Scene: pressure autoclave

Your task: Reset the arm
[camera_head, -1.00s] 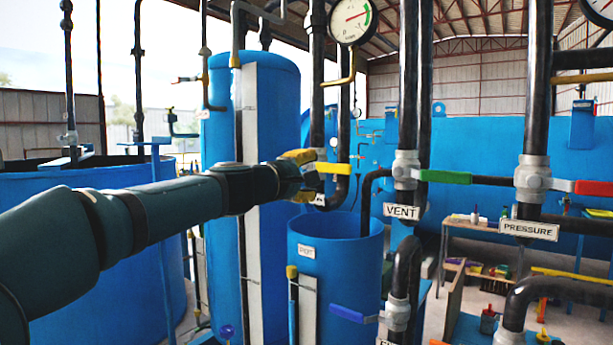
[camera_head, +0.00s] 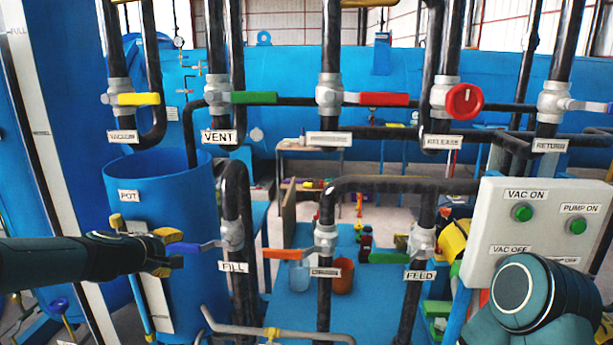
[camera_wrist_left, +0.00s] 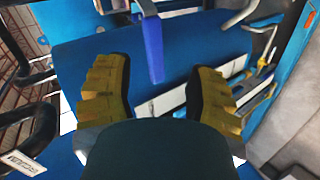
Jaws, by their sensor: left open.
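My left gripper (camera_head: 166,252) comes in from the left in the head view, with yellow fingertips beside the blue handle (camera_head: 190,247) of the FILL valve. In the left wrist view my left gripper (camera_wrist_left: 157,92) is open, its two yellow fingers wide apart and nothing held. The blue handle (camera_wrist_left: 152,45) shows there ahead of the gap between the fingers; I cannot tell whether it touches them. A teal link of my right arm (camera_head: 525,300) shows at the lower right of the head view. My right gripper is out of view.
Behind the left gripper stands the blue POT vessel (camera_head: 165,190). Above are valves with a yellow handle (camera_head: 138,99), green handle (camera_head: 254,97), red handle (camera_head: 384,99) and red RELEASE knob (camera_head: 464,100). A button panel (camera_head: 490,225) stands right. Dark vertical pipes crowd the middle.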

